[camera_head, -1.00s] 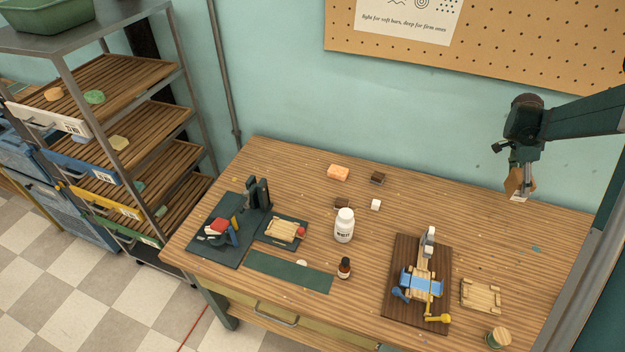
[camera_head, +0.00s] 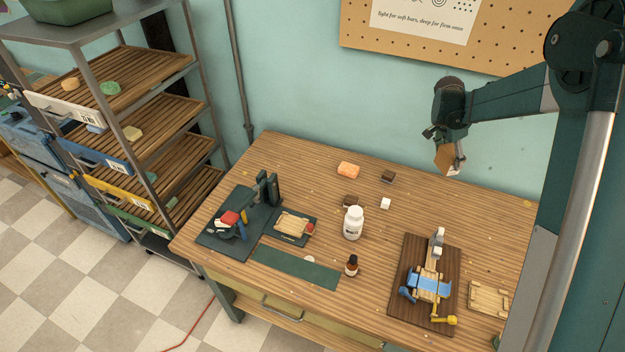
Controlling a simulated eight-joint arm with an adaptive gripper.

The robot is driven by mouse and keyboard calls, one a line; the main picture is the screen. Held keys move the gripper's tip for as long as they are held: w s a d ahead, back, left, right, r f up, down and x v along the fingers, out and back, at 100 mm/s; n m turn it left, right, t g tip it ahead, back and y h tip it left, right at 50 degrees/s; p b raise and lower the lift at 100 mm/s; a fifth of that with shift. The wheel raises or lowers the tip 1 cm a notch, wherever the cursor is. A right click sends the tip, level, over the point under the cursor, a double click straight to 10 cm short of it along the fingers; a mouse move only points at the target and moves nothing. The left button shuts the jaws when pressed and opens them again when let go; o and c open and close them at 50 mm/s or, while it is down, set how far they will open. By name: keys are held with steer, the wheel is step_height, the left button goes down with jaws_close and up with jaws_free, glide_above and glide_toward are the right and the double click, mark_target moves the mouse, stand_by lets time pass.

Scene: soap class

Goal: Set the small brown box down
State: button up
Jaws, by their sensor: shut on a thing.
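My gripper (camera_head: 449,147) hangs at the right, above the back right part of the wooden table (camera_head: 320,228). It is shut on the small brown box (camera_head: 444,158), which is tilted and held in the air, clear of the tabletop. Part of the box is hidden behind a gripper finger.
An orange block (camera_head: 348,170), dark brown blocks (camera_head: 388,176) and a white cube (camera_head: 385,203) lie around the table's back middle. A white bottle (camera_head: 353,223) and a dropper bottle (camera_head: 351,265) stand upright. A dark board with a device (camera_head: 409,300) lies at front right. Bare tabletop lies behind it.

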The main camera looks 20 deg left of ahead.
steer(key=s+a+n+y, duration=0.1)
steer(key=s+a+n, duration=0.2)
steer(key=a, duration=1.3)
steer(key=s+a+n+t+y, duration=0.1)
steer(key=s+a+n, duration=0.3)
steer(key=a, duration=1.3)
steer(key=s+a+n+t+y, duration=0.1)
steer(key=s+a+n, duration=0.2)
steer(key=s+a, duration=0.6)
steer(key=a, duration=0.8)
steer(key=shift+s+r+n, duration=0.15)
steer(key=shift+r+n, duration=0.05)
steer(key=shift+n, duration=0.1)
steer(key=shift+f, duration=0.1)
step_height(320, 180, down, 6)
steer(key=shift+d+f, duration=0.1)
steer(key=shift+f, duration=1.8)
steer(key=shift+f+b, duration=0.2)
steer(key=shift+b, duration=0.25)
steer(key=o, duration=1)
